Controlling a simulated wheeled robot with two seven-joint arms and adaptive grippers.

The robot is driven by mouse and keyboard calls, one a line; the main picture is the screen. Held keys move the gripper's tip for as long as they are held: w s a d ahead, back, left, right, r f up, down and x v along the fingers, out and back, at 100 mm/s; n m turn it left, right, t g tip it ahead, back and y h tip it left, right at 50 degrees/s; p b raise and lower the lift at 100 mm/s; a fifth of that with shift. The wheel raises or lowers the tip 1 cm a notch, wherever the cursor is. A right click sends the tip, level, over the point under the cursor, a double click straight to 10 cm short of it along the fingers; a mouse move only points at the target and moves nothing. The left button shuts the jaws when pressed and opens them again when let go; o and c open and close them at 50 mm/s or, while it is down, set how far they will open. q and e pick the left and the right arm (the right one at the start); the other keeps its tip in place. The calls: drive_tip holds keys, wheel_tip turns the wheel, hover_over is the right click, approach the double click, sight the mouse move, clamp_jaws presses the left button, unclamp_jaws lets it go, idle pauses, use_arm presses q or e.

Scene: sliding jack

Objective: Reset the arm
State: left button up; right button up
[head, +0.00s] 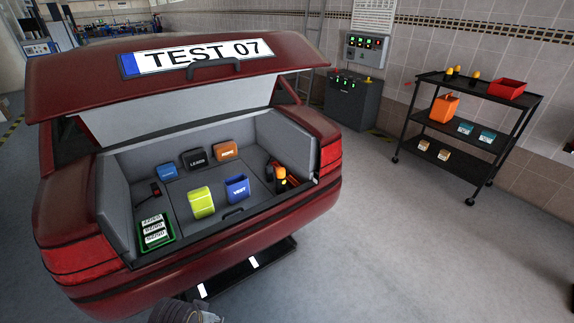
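Neither of my grippers can be made out in the head view. A dark rounded part with a grey piece (180,312) shows at the bottom edge and looks like part of my own arm, cut off by the frame. The red car (190,275) stands in front of me with its trunk lid (100,85) raised. A black flat frame with white patches (240,270) lies low under the rear bumper, partly hidden by it. I cannot tell whether it is the jack.
The trunk holds a green crate (171,238), a yellow-green item (201,202), a blue TEST pouch (237,189) and several other items. A black shelf cart (462,135) stands at the right wall, near a grey cabinet (352,102). The floor between car and cart is clear.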

use_arm(q)
drive_tip(key=s+f+g+b, duration=0.1)
drive_tip(key=s+f, duration=0.2)
drive_tip(key=f, duration=1.3)
drive_tip(key=s+f+b, duration=0.1)
drive_tip(key=s+f, duration=0.1)
drive_tip(key=f, duration=1.3)
drive_tip(key=s+a+f, duration=0.2)
drive_tip(key=s+f, duration=0.7)
drive_tip(key=s, duration=0.1)
drive_tip(key=s+a+f+g+b, duration=0.1)
drive_tip(key=s+a+f, duration=0.1)
drive_tip(key=s+f, duration=0.8)
drive_tip(key=shift+s+a+f+b, duration=0.15)
drive_tip(key=shift+s+f+b, duration=0.15)
drive_tip(key=shift+s, duration=0.35)
